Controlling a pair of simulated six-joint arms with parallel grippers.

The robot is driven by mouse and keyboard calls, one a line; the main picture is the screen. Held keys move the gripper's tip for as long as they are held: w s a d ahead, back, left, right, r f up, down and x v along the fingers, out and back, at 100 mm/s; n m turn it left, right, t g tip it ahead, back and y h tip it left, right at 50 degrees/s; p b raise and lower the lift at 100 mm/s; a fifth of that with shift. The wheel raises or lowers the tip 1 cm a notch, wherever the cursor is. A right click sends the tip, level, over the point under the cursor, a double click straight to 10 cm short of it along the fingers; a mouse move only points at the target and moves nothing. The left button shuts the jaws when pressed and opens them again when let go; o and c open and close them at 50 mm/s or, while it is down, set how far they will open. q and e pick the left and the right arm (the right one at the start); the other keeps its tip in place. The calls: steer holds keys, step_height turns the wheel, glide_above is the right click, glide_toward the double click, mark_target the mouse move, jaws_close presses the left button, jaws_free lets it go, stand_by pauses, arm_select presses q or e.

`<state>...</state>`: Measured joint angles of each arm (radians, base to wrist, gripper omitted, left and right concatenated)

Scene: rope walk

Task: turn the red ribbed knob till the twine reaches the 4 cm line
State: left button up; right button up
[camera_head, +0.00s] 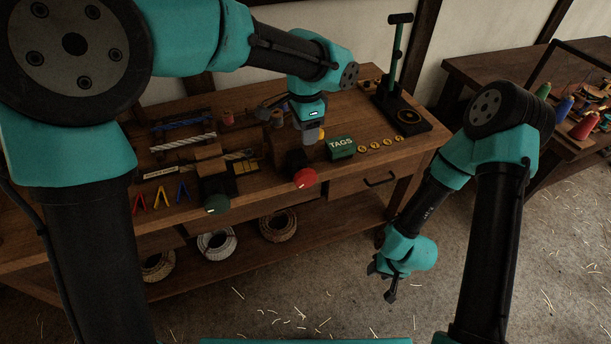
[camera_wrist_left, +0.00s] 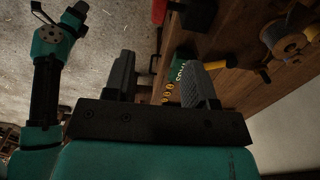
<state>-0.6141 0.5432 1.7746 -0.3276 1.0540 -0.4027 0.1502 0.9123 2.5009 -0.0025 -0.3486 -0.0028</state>
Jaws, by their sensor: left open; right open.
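The red knob (camera_head: 304,178) sits at the bench's front edge on a dark block; its ribs are too small to make out. A red shape at the top of the left wrist view (camera_wrist_left: 158,11) looks like it. My left gripper (camera_head: 290,122) hangs above the bench behind the knob, apart from it. Its two grey fingers are spread and empty in the left wrist view (camera_wrist_left: 160,72). My right gripper (camera_head: 381,283) is open and empty, low in front of the bench. A pale marked strip (camera_head: 161,172) lies left of the knobs. I cannot make out the twine's end or the 4 cm line.
A green knob (camera_head: 216,204) stands left of the red one. A green TAGS box (camera_head: 341,148) and several brass discs (camera_head: 374,145) lie to the right. A tall-handled tool (camera_head: 398,60) stands at the back right. Rope coils (camera_head: 217,243) lie on the lower shelf.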

mark_target(312, 170)
arm_select(q)
step_height(312, 170, down, 17)
steer(key=shift+f, duration=0.2)
stand_by(0.6)
steer(key=shift+c, duration=0.5)
steer(key=c, duration=0.8)
steer(key=shift+d+y, duration=0.1)
steer(key=shift+y, duration=0.4)
steer(key=shift+w+d+g+y, duration=0.1)
steer(key=shift+g+y, duration=0.5)
steer(key=shift+y, duration=0.6)
steer(key=shift+f+g+y, duration=0.1)
steer(key=shift+g+y, duration=0.5)
steer(key=shift+y, duration=0.9)
